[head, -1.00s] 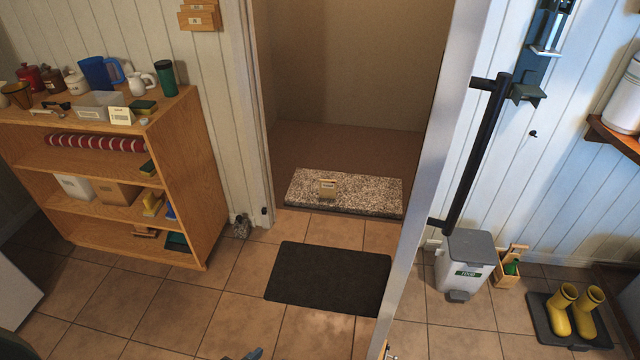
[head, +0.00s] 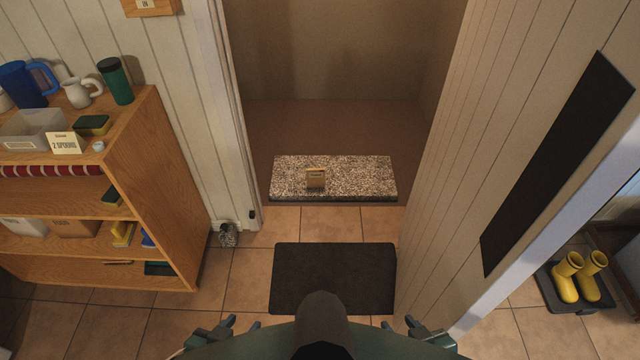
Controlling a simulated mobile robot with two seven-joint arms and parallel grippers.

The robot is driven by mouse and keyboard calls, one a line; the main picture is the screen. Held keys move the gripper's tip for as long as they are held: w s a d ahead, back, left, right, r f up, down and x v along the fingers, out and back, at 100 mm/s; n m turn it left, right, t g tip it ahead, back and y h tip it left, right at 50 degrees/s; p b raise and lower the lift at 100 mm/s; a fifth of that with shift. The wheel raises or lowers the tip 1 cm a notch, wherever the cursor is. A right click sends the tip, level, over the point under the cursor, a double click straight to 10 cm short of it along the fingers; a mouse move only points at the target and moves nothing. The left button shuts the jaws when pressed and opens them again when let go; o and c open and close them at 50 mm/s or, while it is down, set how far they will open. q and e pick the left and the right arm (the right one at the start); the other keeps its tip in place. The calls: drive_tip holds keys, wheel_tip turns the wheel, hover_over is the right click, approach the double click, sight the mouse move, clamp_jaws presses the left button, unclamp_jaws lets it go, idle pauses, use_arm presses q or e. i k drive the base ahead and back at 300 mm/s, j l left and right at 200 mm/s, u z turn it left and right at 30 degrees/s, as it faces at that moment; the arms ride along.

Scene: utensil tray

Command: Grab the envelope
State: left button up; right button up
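A small tan envelope-like item (head: 316,178) with a dark label is on the speckled grey slab in the doorway, left of the slab's middle. It appears to stand or lean upright; I cannot read its label. My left gripper (head: 243,323) is low in the view, short of the black mat and to its left. My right gripper (head: 399,324) is low in the view at the mat's right. Both grippers look open and empty, with their fingertips apart, and both are well short of the tan item.
The speckled slab (head: 360,177) lies across the doorway. A black mat (head: 334,280) lies on the tiles before it. An open door (head: 500,130) stands at right, a wooden shelf (head: 165,190) at left. A small grey object (head: 228,236) sits by the left door frame. Yellow boots (head: 566,280) are beyond the door.

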sight(315, 177)
drive_tip(key=i+j+u, duration=0.25)
drive_tip(key=i+j, duration=0.45)
drive_tip(key=j, duration=0.15)
drive_tip(key=i+z, duration=0.8)
drive_tip(key=i+j+z, duration=0.1)
drive_tip(key=i+z, duration=0.15)
drive_tip(key=z, duration=0.2)
drive_tip(key=i+j, duration=0.1)
drive_tip(key=i, duration=0.5)
drive_tip(key=i+j, duration=0.1)
drive_tip(key=i, duration=0.45)
drive_tip(key=z, duration=0.05)
